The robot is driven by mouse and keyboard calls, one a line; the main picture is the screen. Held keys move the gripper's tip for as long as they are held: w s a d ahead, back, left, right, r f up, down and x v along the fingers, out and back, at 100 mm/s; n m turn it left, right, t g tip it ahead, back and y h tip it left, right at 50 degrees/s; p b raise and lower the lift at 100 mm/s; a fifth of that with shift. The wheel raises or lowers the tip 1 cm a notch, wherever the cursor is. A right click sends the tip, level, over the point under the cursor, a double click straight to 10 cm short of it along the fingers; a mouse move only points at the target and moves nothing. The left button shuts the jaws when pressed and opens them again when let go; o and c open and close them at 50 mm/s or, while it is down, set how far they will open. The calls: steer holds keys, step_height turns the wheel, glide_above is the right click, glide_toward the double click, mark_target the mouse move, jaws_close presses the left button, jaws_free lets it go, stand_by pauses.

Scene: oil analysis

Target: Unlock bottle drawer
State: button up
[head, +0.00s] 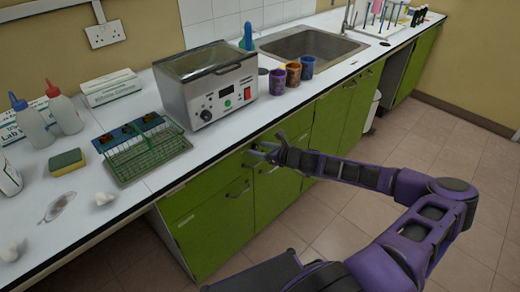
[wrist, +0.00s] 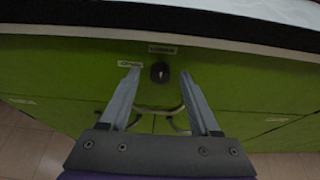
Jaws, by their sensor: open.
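In the wrist view, a green drawer front (wrist: 60,72) lies ahead of me, under the white worktop edge. A dark round lock (wrist: 160,72) sits on it, with a small light mark at its middle. A label (wrist: 162,49) is above the lock and another label (wrist: 130,64) is to its left; the upper one seems to read "locked". My gripper (wrist: 158,75) is open and empty, its fingers on either side of the lock in this view. I cannot tell whether they touch it. In the head view my gripper (head: 264,152) is at the drawer fronts, hiding the lock.
A curved handle (wrist: 160,109) shows between my fingers, below the lock. On the white worktop (head: 165,180) stand a grey water bath (head: 208,85), several coloured cups (head: 293,74) and a green wire rack (head: 145,150). The tiled floor (head: 310,215) is clear.

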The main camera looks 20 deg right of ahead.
jaws_close()
steer(key=shift+f+b, duration=0.1)
steer(key=shift+b, duration=0.2)
steer(key=n+h+b, duration=0.2)
steer(key=n, duration=0.1)
steer(key=shift+a+f+t+b, duration=0.15)
steer(key=shift+a+t+b, duration=0.05)
steer(key=shift+t+b, duration=0.2)
steer(key=n+t+h+b, duration=0.1)
steer(key=n+b, duration=0.2)
steer(key=shift+s+a+h, duration=0.1)
steer(key=shift+a+h, duration=0.05)
steer(key=shift+h, duration=0.15)
steer(key=n+t+h, duration=0.1)
steer(key=n, duration=0.1)
steer(key=shift+n+b, duration=0.4)
steer(key=n+t+h, duration=0.1)
steer(key=n+t, duration=0.1)
steer(key=n, duration=0.2)
steer(key=shift+f, duration=0.15)
steer(key=shift+n, duration=0.4)
